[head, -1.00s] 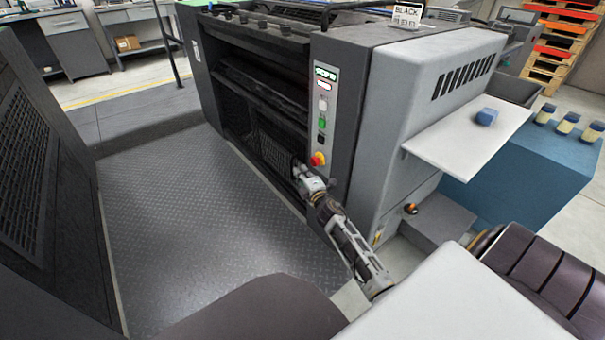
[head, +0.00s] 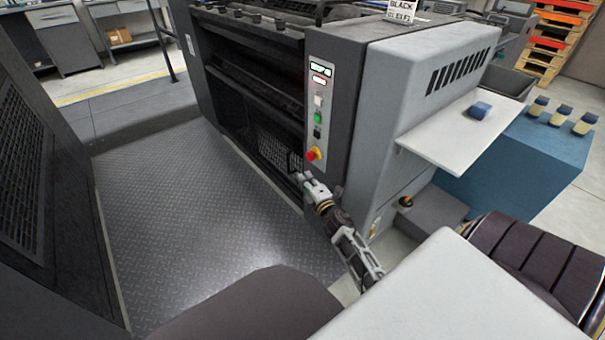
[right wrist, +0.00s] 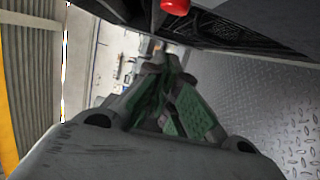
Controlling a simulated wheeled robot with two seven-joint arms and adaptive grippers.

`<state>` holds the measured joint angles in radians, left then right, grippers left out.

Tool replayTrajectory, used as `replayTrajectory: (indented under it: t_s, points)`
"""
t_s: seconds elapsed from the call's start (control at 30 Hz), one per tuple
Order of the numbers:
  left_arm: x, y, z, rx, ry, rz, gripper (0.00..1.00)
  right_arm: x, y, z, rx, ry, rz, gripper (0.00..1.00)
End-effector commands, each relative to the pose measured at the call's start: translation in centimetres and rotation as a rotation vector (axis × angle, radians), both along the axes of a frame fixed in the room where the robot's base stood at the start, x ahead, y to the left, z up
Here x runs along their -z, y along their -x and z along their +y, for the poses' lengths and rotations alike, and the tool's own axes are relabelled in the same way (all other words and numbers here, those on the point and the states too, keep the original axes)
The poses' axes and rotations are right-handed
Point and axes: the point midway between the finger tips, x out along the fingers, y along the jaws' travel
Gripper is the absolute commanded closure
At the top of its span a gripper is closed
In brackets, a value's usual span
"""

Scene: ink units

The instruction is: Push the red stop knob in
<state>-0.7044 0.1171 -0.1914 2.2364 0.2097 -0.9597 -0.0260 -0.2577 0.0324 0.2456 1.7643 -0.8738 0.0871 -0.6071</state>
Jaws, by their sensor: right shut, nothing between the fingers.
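The red stop knob (head: 314,153) sits on a yellow base at the bottom of the light control panel on the dark press unit. In the right wrist view the red knob (right wrist: 175,6) shows at the top edge, partly cut off. My right gripper (head: 299,177) is just below and left of the knob, apart from it. In the right wrist view my right gripper (right wrist: 160,65) is shut with nothing in it, its fingertips together below the knob in the picture. My left gripper is not in view.
The panel also carries a green button (head: 318,118) and a black one (head: 317,133). A white shelf (head: 440,140) with a blue block (head: 480,110) juts from the unit's right side. A metal tread-plate floor (head: 200,220) lies clear to the left.

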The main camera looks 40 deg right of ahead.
Motion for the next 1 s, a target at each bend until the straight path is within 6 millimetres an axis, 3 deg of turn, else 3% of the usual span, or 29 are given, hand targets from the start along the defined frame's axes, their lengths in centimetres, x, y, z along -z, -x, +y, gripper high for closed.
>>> replayTrajectory:
  t_s: [0.4, 1.0]
  points:
    - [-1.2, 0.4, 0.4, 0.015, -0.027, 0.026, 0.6, 0.0, 2.9, 0.5, 0.0, -0.001, 0.0, 1.0]
    - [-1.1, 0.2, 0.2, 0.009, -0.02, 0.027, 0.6, 0.0, 3.0, 0.5, 0.0, -0.001, 0.0, 1.0]
